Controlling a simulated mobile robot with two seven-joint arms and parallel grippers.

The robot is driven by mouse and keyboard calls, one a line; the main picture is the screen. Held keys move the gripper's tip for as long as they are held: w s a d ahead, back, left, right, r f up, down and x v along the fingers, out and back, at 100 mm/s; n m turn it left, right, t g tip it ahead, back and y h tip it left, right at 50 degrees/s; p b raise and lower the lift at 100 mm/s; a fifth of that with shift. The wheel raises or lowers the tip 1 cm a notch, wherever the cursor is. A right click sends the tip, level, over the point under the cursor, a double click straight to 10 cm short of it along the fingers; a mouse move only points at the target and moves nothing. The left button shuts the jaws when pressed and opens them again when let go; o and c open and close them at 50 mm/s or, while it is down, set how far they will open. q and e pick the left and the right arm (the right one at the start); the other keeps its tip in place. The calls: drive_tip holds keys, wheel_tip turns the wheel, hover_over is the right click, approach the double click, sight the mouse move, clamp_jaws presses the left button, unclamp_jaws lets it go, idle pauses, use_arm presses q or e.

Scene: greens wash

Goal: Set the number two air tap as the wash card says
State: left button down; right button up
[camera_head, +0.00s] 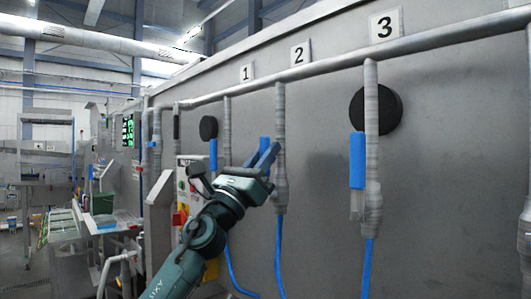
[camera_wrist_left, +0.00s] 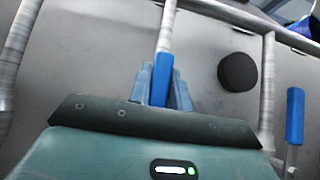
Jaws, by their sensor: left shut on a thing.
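The number two tap is on the pipe (camera_head: 280,120) under the plate marked 2 (camera_head: 301,53). Its blue handle (camera_head: 264,143) stands upright beside the pipe, partly hidden by my left gripper (camera_head: 266,157). In the left wrist view the blue handle (camera_wrist_left: 160,84) lies between the two fingers of my left gripper (camera_wrist_left: 162,88), which is shut on it. The handle's lower end is hidden there. The wash card cannot be made out. My right gripper is not in view.
Similar blue handles hang at tap one (camera_head: 213,154) and tap three (camera_head: 357,160), on either side. Black round knobs (camera_head: 376,109) stick out from the grey wall. Blue hoses (camera_head: 278,260) hang below the taps.

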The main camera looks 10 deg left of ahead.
use_arm(q)
drive_tip(key=c, duration=1.5)
unclamp_jaws()
drive_tip(key=shift+a, duration=0.1)
drive_tip(key=shift+o, duration=1.1)
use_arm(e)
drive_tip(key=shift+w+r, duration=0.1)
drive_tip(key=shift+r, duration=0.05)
use_arm(q)
drive_tip(key=b+v, duration=0.4)
drive_tip(key=v, duration=0.9)
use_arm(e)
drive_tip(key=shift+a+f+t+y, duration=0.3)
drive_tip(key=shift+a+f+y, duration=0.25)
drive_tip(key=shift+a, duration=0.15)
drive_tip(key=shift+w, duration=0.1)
